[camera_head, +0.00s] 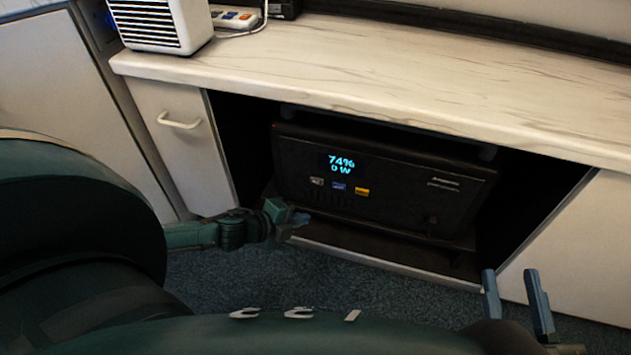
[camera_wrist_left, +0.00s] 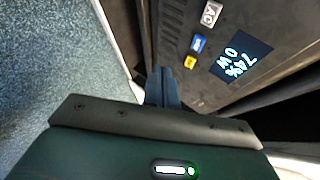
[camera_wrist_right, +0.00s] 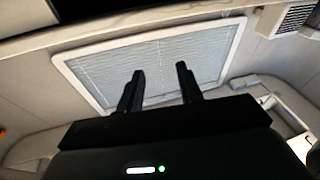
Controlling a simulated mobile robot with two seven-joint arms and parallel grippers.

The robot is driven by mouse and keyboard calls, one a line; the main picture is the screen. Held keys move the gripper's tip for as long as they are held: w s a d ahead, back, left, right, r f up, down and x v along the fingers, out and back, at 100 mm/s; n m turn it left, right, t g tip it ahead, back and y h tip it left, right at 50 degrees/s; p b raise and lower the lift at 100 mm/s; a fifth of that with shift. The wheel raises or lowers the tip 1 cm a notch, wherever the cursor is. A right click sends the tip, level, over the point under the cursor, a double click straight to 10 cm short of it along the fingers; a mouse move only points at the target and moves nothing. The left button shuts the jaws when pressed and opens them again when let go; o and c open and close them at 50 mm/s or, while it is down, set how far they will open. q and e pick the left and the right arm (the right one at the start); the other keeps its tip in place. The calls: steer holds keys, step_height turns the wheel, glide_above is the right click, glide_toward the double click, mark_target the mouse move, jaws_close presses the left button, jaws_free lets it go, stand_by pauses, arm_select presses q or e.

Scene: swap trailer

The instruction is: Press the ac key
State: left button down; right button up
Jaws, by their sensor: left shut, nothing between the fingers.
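A black power station (camera_head: 390,185) sits in the open bay under the counter. Its display (camera_head: 341,165) reads 74% and 0 W. Below the display is a row of grey, blue and yellow keys. The grey key (camera_head: 317,181) is at the left end; in the left wrist view this key (camera_wrist_left: 211,14) is marked AC. My left gripper (camera_head: 298,221) is shut and empty, in front of and below the keys; its fingertips (camera_wrist_left: 162,72) point toward the panel, nearest the yellow key (camera_wrist_left: 190,62). Contact cannot be told. My right gripper (camera_head: 515,290) is open and empty at the lower right.
The marble-patterned counter (camera_head: 430,75) overhangs the bay. A white drawer front (camera_head: 180,135) with a handle is left of the bay, a white panel (camera_head: 570,250) right. A white vented box (camera_head: 160,25) stands on the counter. Carpet (camera_head: 240,280) lies below.

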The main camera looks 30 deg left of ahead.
mark_target(317, 181)
arm_select(q)
steer(key=shift+w+a+f, duration=0.15)
steer(key=shift+a+f, duration=0.05)
steer(key=shift+a, duration=0.35)
arm_select(e)
steer(key=shift+f, duration=0.2)
arm_select(q)
steer(key=shift+w, duration=0.1)
steer(key=w+a+b, duration=0.1)
steer(key=w+a, duration=0.1)
steer(key=w, duration=0.6)
steer(key=shift+w, duration=0.2)
arm_select(e)
steer(key=shift+a+r, duration=0.1)
steer(key=shift+r, duration=0.05)
stand_by(0.8)
stand_by(0.6)
arm_select(q)
steer(key=shift+w, duration=0.4)
